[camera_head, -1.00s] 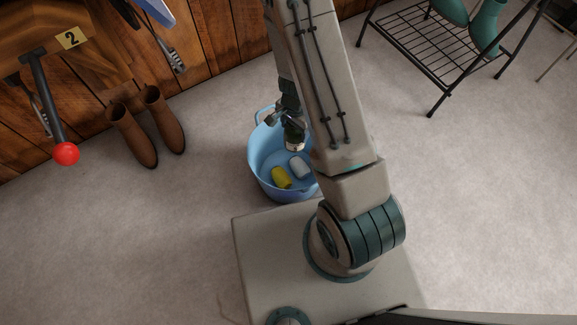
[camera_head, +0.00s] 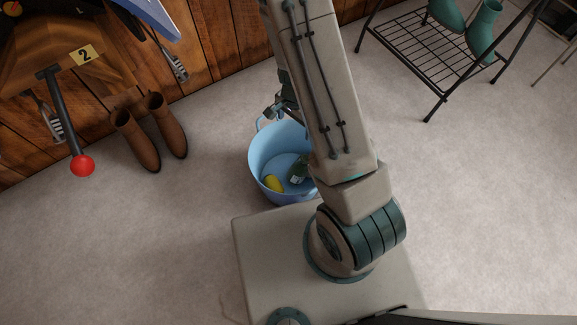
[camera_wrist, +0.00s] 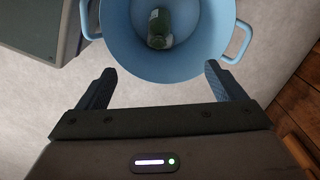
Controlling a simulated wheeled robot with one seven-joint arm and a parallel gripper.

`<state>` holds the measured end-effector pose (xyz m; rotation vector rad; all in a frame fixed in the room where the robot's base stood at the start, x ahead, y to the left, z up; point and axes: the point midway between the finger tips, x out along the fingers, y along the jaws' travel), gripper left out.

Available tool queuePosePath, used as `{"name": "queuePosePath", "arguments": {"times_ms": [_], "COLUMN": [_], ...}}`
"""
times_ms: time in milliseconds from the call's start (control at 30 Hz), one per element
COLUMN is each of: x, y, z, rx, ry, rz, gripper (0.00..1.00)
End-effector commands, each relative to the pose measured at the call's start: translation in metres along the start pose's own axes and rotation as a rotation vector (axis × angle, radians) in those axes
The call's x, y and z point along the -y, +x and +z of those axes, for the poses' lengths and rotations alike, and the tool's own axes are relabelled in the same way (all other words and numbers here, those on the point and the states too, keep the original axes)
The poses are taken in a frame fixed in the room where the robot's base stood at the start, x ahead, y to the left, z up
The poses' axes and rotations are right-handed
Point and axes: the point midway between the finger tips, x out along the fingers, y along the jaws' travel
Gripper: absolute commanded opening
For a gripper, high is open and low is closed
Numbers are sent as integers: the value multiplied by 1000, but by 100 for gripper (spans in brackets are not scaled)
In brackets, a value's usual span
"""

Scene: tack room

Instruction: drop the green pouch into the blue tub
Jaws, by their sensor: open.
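The blue tub (camera_head: 262,150) stands on the floor just beyond my base, partly hidden by my arm. It also shows in the wrist view (camera_wrist: 188,69). The green pouch (camera_wrist: 158,30) lies inside the tub, on its bottom, with a pale patch on it. In the head view the pouch (camera_head: 299,169) is partly behind my arm. My gripper (camera_wrist: 160,76) is open and empty, its two fingers apart at the tub's near rim in the wrist view. In the head view my gripper (camera_head: 281,107) is mostly hidden and hangs above the tub's far side.
A yellow item (camera_head: 273,184) lies in the tub beside the pouch. Brown boots (camera_head: 150,132) stand by the wooden wall at left. A red-knobbed bar (camera_head: 82,165) juts out there. A black wire rack (camera_head: 427,52) with green boots stands at upper right.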

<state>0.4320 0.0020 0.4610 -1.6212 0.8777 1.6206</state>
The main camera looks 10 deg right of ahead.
Motion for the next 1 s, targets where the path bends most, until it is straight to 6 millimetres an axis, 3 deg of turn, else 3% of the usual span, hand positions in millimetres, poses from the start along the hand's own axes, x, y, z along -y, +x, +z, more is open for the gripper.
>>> {"name": "queuePosePath", "arguments": {"times_ms": [33,100,300,1000], "x": [1,1,0,0], "y": [-19,-33,-60,-71], "z": [0,0,0,0], "rx": [-1,-1,0,2], "ry": [-2,-2,-1,-3], "rz": [-2,-2,-1,-3], "gripper": [89,89,89,89]}}
